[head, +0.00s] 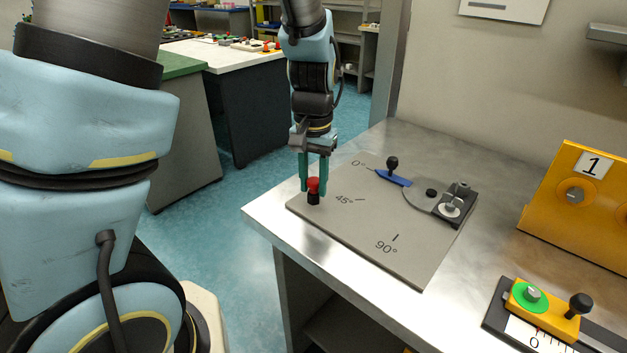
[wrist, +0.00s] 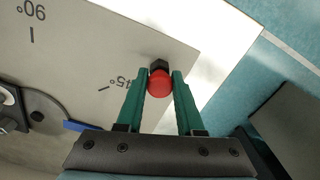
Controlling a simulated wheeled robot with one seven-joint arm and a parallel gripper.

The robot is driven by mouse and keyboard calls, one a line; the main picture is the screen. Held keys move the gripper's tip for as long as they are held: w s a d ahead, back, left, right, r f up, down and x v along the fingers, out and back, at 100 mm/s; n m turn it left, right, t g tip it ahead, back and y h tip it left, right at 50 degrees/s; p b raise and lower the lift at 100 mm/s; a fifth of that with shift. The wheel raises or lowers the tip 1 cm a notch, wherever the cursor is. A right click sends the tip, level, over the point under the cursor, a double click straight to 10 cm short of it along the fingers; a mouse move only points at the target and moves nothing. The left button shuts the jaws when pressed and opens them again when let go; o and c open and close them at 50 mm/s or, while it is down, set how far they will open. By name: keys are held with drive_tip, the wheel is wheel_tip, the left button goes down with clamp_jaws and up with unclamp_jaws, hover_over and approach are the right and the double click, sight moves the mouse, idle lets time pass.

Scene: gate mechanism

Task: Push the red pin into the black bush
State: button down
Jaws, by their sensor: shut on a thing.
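The red pin (head: 314,184) is between the green fingers of my gripper (head: 315,186), at the near left corner of the grey plate. In the wrist view the red pin (wrist: 160,84) shows its round red head between the two fingertips (wrist: 160,88). My gripper is shut on it. The black bush (head: 313,199) is directly below the red head, on the plate; it also shows just past the head in the wrist view (wrist: 159,65). The pin looks upright over the bush. Its shank is hidden, so I cannot tell how deep it sits.
The grey plate (head: 350,225) carries angle marks, a blue lever (head: 394,178) with a black knob, and a metal clamp (head: 455,202). A yellow block marked 1 (head: 585,205) and a yellow slider (head: 545,310) stand to the right. The table's left edge is close to the bush.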

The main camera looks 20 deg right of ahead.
drive_tip(key=shift+c, duration=2.3)
unclamp_jaws()
wheel_tip(320, 180, up, 7)
drive_tip(key=p, duration=0.6)
drive_tip(key=shift+r+p, duration=0.1)
drive_tip(key=shift+p, duration=0.2)
drive_tip(key=shift+w+a, duration=0.1)
drive_tip(key=a+r+n, duration=0.2)
drive_tip(key=a+n, duration=0.1)
drive_tip(key=a, duration=0.9)
drive_tip(key=w+a+r+n+t, duration=0.1)
drive_tip(key=a+n, duration=0.3)
drive_tip(key=a, duration=0.9)
drive_tip(key=shift+r+t, duration=0.3)
drive_tip(key=shift+r, duration=0.35)
